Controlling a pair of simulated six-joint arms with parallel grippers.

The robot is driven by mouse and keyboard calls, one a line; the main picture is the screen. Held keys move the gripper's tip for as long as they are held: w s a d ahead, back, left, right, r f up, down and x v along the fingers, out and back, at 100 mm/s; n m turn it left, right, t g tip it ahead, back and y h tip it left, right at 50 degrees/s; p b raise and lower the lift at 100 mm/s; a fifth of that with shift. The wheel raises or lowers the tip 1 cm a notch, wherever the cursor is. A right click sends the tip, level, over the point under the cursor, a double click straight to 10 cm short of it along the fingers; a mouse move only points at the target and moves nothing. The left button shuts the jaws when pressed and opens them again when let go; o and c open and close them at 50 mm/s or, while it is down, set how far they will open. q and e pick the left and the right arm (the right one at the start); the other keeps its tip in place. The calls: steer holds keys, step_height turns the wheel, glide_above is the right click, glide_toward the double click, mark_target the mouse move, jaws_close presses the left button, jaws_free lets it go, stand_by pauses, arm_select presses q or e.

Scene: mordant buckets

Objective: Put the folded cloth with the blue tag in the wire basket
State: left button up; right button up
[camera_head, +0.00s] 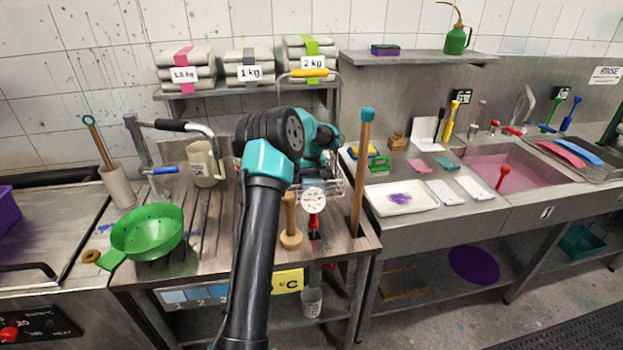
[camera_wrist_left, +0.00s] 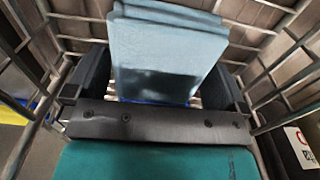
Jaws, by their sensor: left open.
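The wire basket (camera_head: 334,187) stands on the slatted wooden worktop, partly hidden behind my left arm in the head view. Its wire walls (camera_wrist_left: 287,75) rise on both sides in the left wrist view. A pale blue folded cloth (camera_wrist_left: 165,45) stands upright within these walls, with a strip of stronger blue, possibly its tag, low on it. My left gripper (camera_wrist_left: 158,85) is open inside the basket, one finger on each side of the cloth. Its fingertips are hidden in the head view. I cannot tell whether the cloth touches the basket floor. My right gripper is not in view.
A green colander (camera_head: 147,232) and a cream jug (camera_head: 205,163) stand left of my arm. A wooden pestle (camera_head: 291,222) and a tall teal-tipped stick (camera_head: 361,170) stand close to the basket. Stacked cloths (camera_head: 184,67) lie on the shelf above. A pink-filled sink (camera_head: 520,175) is at right.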

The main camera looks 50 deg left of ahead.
mark_target(312, 176)
arm_select(q)
step_height(312, 176, up, 12)
stand_by(0.6)
steer(key=shift+d+r, duration=0.1)
stand_by(0.4)
